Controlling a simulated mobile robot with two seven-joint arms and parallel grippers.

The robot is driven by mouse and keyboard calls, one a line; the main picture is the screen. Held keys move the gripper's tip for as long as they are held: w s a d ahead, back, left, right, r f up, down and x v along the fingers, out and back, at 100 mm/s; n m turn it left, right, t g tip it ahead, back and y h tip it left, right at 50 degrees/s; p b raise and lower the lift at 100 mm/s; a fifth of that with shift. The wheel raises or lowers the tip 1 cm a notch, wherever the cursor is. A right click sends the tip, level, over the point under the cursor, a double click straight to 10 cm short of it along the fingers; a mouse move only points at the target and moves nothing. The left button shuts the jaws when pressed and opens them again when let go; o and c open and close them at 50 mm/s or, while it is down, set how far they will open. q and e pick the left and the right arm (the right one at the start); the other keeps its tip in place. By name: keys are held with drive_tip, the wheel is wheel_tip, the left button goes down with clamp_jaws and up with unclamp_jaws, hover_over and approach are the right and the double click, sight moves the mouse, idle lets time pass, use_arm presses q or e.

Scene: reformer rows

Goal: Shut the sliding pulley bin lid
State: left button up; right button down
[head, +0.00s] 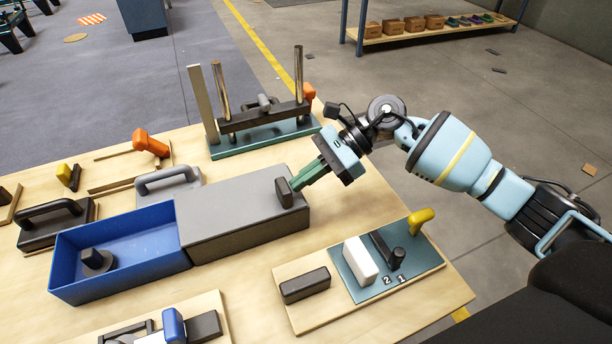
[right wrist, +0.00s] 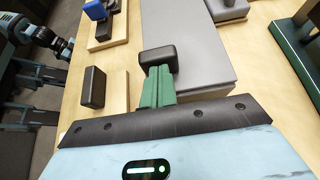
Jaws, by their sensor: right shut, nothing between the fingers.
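The pulley bin (head: 78,281) is a blue box on the wooden table, its left part open with a dark round pulley (head: 97,261) inside. The grey sliding lid (head: 222,205) covers the right part. A dark block handle (head: 285,193) stands at the lid's right end; in the right wrist view the handle (right wrist: 158,57) is just beyond my fingertips. My right gripper (head: 293,184) is shut and empty, its green fingers at the handle's right side, touching or very close. My left gripper is not in view.
Behind the lid stands a green-based fixture with upright posts (head: 262,140). In front is a board with a white block and yellow knob (head: 360,268). A grey handle (head: 168,180) rises close behind the bin. Another wooden board (head: 150,318) lies at the front left.

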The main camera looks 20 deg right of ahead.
drive_tip(key=b, duration=0.1)
approach(213, 222)
drive_tip(key=a, duration=1.4)
drive_tip(key=shift+s+f, duration=0.25)
drive_tip(key=shift+s, duration=0.15)
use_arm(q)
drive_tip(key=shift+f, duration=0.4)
use_arm(e)
drive_tip(key=shift+d, duration=0.15)
drive_tip(key=shift+w+d, duration=0.1)
drive_tip(key=shift+d, duration=0.15)
drive_tip(key=d, duration=0.4)
drive_tip(key=shift+w+d+r, duration=0.1)
drive_tip(key=shift+d+r, duration=0.1)
drive_tip(key=shift+d, duration=0.05)
drive_tip(key=v, duration=0.7)
drive_tip(key=shift+d+r+b, duration=0.15)
drive_tip(key=shift+b, duration=0.25)
drive_tip(key=shift+d+r, duration=0.35)
drive_tip(key=shift+d, duration=0.15)
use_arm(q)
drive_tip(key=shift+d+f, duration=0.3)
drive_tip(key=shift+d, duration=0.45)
